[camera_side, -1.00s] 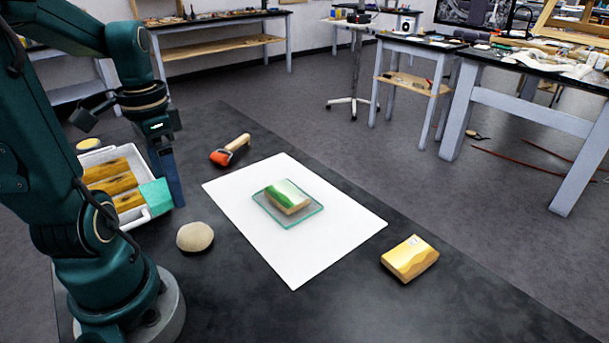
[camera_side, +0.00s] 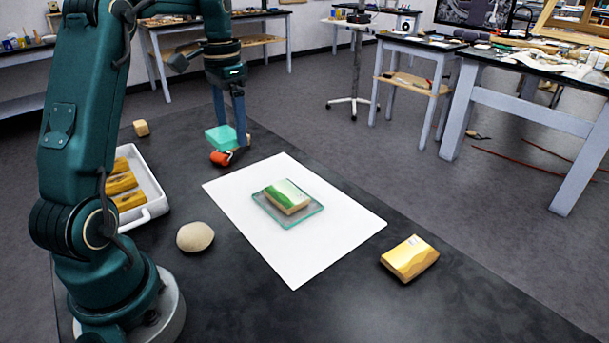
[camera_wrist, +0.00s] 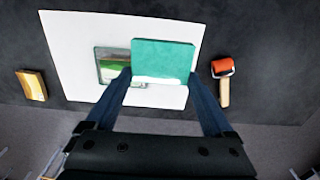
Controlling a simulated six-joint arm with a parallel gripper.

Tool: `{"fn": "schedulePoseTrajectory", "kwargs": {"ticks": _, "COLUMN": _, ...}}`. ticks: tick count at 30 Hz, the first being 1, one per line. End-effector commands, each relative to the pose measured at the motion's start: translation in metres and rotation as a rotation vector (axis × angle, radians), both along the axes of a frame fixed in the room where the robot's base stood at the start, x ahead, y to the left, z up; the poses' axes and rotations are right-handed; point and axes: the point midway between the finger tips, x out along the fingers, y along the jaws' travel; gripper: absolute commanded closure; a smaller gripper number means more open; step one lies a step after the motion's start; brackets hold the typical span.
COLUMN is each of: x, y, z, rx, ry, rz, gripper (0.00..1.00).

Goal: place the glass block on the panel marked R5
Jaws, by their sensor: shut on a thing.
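My gripper (camera_side: 231,133) is shut on a teal glass block (camera_side: 219,138), held in the air near the orange roller in the side view. In the wrist view the glass block (camera_wrist: 163,58) lies between my fingertips (camera_wrist: 160,78). A green-and-gold panel (camera_side: 288,197) rests on a clear glass plate (camera_side: 305,214) on the white sheet. The block partly hides that plate in the wrist view. A gold panel (camera_side: 411,257) with a small label lies right of the sheet. No R5 mark is legible on either panel.
A white tray (camera_side: 155,203) with several gold pieces stands at the left. A round beige stone (camera_side: 195,236), an orange roller (camera_side: 221,158) and a small wooden block (camera_side: 141,128) are on the dark table. The white sheet (camera_side: 290,262) is bare around the glass plate.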

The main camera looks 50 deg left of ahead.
Motion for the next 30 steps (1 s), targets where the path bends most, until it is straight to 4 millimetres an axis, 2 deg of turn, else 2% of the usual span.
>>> {"fn": "schedulePoseTrajectory", "kwargs": {"ticks": 5, "x": 0.013, "y": -0.017, "z": -0.014, "rx": -0.001, "ry": 0.001, "rz": -0.017, "gripper": 0.88}}
{"fn": "schedulePoseTrajectory", "kwargs": {"ticks": 12, "x": 0.049, "y": -0.056, "z": -0.046, "rx": -0.001, "ry": 0.003, "rz": -0.019, "gripper": 0.88}}
{"fn": "schedulePoseTrajectory", "kwargs": {"ticks": 18, "x": 0.073, "y": -0.08, "z": -0.067, "rx": 0.0, "ry": 0.0, "rz": -0.015, "gripper": 0.88}}
{"fn": "schedulePoseTrajectory", "kwargs": {"ticks": 25, "x": 0.081, "y": -0.088, "z": -0.079, "rx": 0.0, "ry": 0.0, "rz": -0.01, "gripper": 0.88}}
{"fn": "schedulePoseTrajectory", "kwargs": {"ticks": 30, "x": 0.08, "y": -0.088, "z": -0.104, "rx": 0.0, "ry": 0.002, "rz": -0.01, "gripper": 0.88}}
